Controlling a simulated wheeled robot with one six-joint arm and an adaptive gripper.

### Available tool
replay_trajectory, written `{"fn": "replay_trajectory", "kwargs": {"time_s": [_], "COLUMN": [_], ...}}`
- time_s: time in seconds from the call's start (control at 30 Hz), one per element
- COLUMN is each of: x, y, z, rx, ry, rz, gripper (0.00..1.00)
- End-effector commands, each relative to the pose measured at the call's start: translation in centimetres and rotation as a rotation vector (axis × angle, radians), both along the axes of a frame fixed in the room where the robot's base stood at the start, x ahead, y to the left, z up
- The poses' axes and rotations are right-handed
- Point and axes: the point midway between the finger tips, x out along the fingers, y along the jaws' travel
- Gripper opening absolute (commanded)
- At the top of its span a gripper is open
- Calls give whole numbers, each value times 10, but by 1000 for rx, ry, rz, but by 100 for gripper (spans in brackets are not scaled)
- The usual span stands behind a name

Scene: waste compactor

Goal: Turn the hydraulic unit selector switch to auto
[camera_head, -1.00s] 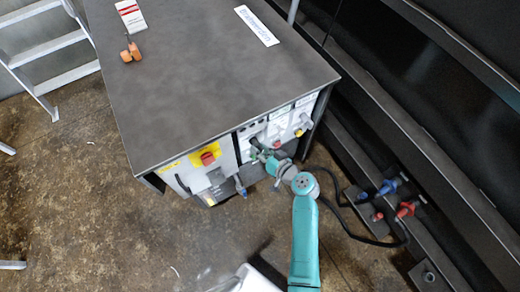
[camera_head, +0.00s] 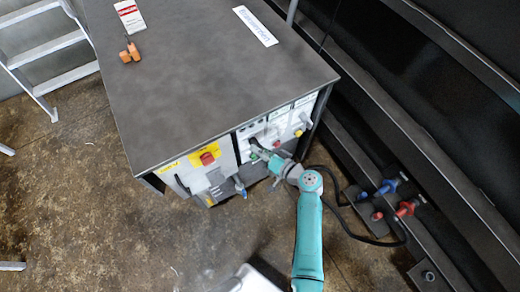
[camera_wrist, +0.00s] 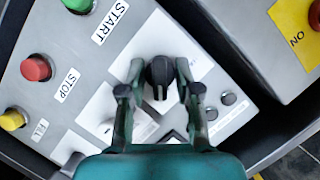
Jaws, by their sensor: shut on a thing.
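The selector switch (camera_wrist: 160,72) is a black round knob on a pale panel plate, in the middle of the wrist view. My gripper (camera_wrist: 155,80) has one finger on each side of the knob and is shut on it. In the head view my gripper (camera_head: 262,152) reaches the front panel of the hydraulic unit (camera_head: 225,80), a dark-topped cabinet. The knob is hidden there behind the gripper. I cannot read the labels around the knob.
In the wrist view a green START button (camera_wrist: 78,5), a red STOP button (camera_wrist: 36,68) and a yellow button (camera_wrist: 13,119) sit left of my gripper. A red switch on yellow (camera_head: 207,158) is on the cabinet's left. Dark steel beams (camera_head: 430,150) stand to the right.

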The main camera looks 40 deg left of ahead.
Motion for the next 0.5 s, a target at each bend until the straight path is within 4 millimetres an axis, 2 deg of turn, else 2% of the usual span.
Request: {"fn": "replay_trajectory", "kwargs": {"time_s": [0.1, 0.13, 0.5], "x": [0, 0, 0], "y": [-1, -1, -4], "z": [-1, -1, 0], "rx": [-1, -1, -1], "ry": [1, 1, 0], "rz": [0, 0, -1], "gripper": [0, 39, 39]}}
